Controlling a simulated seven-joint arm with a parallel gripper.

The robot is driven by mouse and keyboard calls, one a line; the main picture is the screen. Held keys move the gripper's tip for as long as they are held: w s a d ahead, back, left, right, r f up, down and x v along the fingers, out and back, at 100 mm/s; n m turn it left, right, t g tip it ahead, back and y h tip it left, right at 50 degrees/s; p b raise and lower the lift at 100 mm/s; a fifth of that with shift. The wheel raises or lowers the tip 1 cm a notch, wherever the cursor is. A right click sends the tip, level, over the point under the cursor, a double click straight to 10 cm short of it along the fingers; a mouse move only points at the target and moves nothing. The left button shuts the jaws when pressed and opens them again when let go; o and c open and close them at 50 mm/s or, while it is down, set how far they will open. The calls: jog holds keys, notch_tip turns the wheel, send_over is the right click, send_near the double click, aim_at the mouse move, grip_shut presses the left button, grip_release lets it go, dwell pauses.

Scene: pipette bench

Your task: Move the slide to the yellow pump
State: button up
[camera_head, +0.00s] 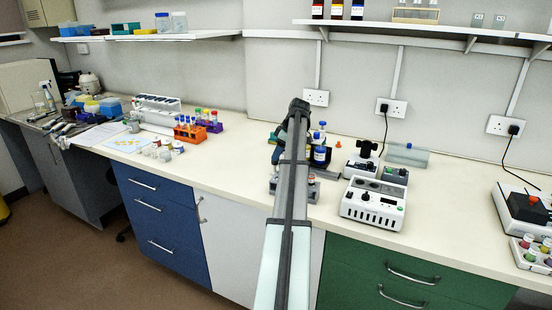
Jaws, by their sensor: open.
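My arm reaches up from the bottom centre across the bench, bending at a dark joint near the wall. I cannot make out my gripper's fingertips; the arm covers that part of the bench. I cannot pick out a slide for certain; the small things on the bench are too small to tell. No clearly yellow pump can be made out either. A small yellow item (91,106) stands among the blue boxes at the far left, but I cannot tell what it is.
Blue-capped bottles (320,154) stand just right of my arm. A white device (373,204) with a knob is further right. Orange (190,134) and purple (209,126) tube racks are left. Small jars (165,153) stand near the front edge. The bench between racks and arm is clear.

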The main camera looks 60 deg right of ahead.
jog(key=shift+x, duration=1.55)
grip_shut()
